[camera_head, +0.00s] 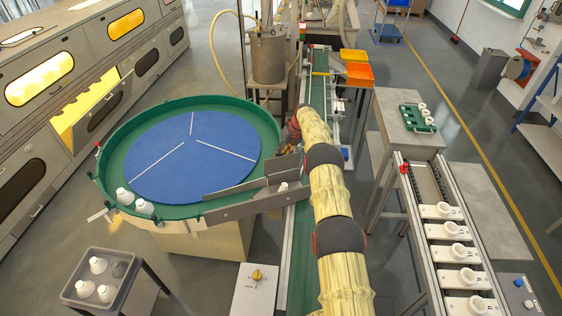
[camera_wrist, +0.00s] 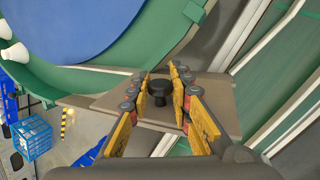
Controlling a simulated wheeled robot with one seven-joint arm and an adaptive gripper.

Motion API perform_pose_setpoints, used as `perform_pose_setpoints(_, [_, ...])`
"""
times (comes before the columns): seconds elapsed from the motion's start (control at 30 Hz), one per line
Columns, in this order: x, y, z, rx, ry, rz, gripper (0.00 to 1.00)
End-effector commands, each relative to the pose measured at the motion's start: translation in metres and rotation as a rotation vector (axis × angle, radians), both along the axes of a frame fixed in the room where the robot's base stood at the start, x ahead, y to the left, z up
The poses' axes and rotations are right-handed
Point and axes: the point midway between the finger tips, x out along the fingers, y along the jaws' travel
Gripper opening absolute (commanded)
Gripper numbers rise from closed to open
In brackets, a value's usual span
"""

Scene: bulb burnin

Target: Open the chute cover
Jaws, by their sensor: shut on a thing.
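The chute cover is a grey-brown plate (camera_wrist: 215,90) with a black round knob (camera_wrist: 160,94). My gripper (camera_wrist: 161,80) has its yellow-padded fingers shut around this knob, one on each side. In the head view my gripper (camera_head: 288,148) is mostly hidden by my own arm, at the right rim of the turntable. A grey plate (camera_head: 284,168), which seems to be the cover, stands tilted there above the grey-walled chute (camera_head: 235,208). A white piece (camera_head: 283,187) shows in the chute below it.
The blue turntable (camera_head: 180,155) has a green rim (camera_head: 265,120) and white bulbs (camera_head: 144,206) at its near left edge. A green conveyor (camera_head: 298,255) runs under my arm. A grey bin (camera_head: 75,290) stands front left; a rail with white units (camera_head: 450,253) stands right.

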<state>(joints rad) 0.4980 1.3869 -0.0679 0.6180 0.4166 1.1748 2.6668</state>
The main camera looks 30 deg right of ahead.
Motion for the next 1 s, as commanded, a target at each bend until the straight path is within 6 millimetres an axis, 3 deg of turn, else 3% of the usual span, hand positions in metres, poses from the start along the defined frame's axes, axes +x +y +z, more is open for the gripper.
perform_pose_setpoints(0.73, [0.0027,-0.0007,-0.0007,0.006,0.028,0.000,0.00])
perform_pose_setpoints(0.77, [0.0027,-0.0007,-0.0007,0.006,0.028,0.000,0.22])
perform_pose_setpoints(1.0, [0.0026,-0.0006,-0.0007,0.006,0.028,0.000,0.36])
